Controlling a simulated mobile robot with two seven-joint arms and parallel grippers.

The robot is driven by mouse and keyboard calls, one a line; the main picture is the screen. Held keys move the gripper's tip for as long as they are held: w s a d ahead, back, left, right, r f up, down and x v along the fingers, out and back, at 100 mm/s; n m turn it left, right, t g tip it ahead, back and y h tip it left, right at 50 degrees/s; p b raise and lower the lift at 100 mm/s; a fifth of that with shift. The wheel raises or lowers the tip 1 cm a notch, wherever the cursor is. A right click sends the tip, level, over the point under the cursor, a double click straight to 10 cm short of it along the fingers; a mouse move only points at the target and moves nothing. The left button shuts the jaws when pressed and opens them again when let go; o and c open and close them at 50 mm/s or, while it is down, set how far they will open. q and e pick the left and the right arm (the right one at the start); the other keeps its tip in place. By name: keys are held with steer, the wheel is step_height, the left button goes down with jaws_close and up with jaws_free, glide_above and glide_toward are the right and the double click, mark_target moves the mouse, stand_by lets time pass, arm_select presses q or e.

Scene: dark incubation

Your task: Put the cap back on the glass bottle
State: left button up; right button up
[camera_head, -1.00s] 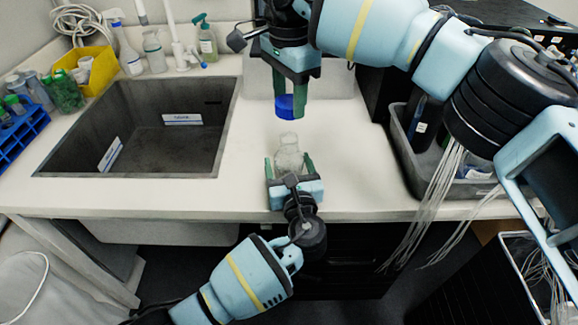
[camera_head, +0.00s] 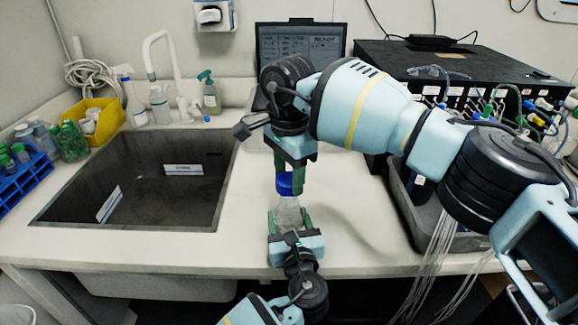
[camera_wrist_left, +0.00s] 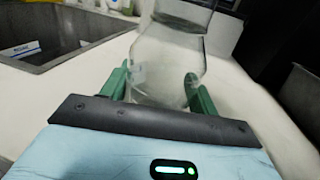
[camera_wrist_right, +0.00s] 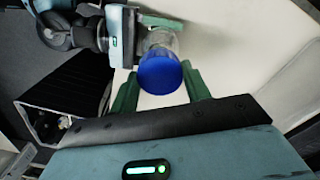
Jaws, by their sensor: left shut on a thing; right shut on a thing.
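The clear glass bottle (camera_head: 288,214) stands upright near the counter's front edge. My left gripper (camera_head: 287,222) is shut on its sides from the front; the left wrist view also shows the bottle (camera_wrist_left: 168,62) between the green fingers. My right gripper (camera_head: 288,188) points down from above and is shut on the blue cap (camera_head: 285,184). The cap is right at the bottle's mouth, roughly in line with it. Whether it touches the neck I cannot tell. In the right wrist view the cap (camera_wrist_right: 160,74) hides most of the bottle's top.
A dark sink (camera_head: 140,185) is to the left. A grey bin (camera_head: 405,200) with cables stands to the right. A laptop (camera_head: 300,45) is behind. White counter is clear around the bottle.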

stand_by(0.5)
steer(key=shift+f, duration=0.85)
steer(key=shift+f, duration=0.55)
